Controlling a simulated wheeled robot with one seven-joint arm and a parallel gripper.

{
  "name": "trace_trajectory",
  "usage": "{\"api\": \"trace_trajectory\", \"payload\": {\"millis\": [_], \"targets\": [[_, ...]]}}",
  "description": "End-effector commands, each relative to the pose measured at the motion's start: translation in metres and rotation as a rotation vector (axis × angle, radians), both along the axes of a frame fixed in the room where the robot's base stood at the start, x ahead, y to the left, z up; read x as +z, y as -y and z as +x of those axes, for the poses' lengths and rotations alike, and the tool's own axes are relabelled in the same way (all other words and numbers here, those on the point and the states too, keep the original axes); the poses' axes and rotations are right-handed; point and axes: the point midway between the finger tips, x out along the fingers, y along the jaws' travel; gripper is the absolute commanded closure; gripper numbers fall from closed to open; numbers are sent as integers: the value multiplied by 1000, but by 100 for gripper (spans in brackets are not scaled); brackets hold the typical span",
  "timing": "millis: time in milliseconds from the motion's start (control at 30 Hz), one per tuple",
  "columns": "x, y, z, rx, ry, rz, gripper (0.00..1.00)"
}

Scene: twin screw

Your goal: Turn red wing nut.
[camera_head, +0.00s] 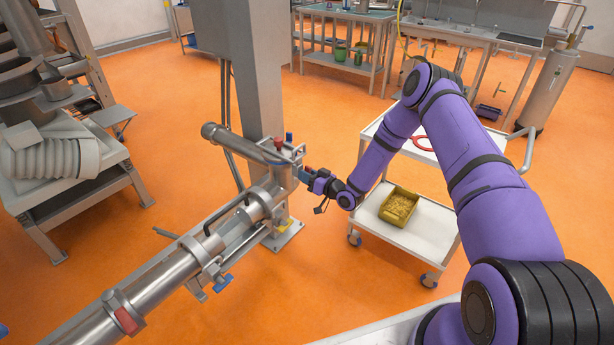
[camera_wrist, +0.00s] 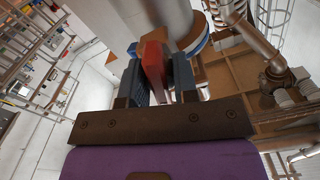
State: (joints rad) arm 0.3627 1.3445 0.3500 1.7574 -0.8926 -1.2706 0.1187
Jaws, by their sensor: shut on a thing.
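The red wing nut (camera_wrist: 153,62) shows in the wrist view between the two blue-grey fingers of my gripper (camera_wrist: 158,72). The fingers are shut on it, one on each side, and hide part of its sides. A large grey metal cylinder stands right behind it. In the head view my gripper (camera_head: 306,175) is at the right side of the steel machine (camera_head: 262,200), by its upright end. The nut is mostly hidden there by the gripper.
Another red part (camera_head: 278,143) sits on top of the machine. A blue handle (camera_head: 223,283) sticks out lower down. A white cart (camera_head: 425,228) with a yellow bin (camera_head: 398,207) stands to the right. A thick grey column (camera_head: 243,80) rises behind.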

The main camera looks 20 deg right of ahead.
Motion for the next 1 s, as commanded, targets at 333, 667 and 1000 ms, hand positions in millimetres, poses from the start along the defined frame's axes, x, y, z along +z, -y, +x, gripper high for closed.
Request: {"api": "trace_trajectory", "payload": {"millis": [333, 667, 1000], "targets": [[-2, 2, -1, -2, -186, 249, 96], [-2, 1, -1, -2, -303, 410, 96], [-2, 1, -1, -2, -345, 469, 96]]}}
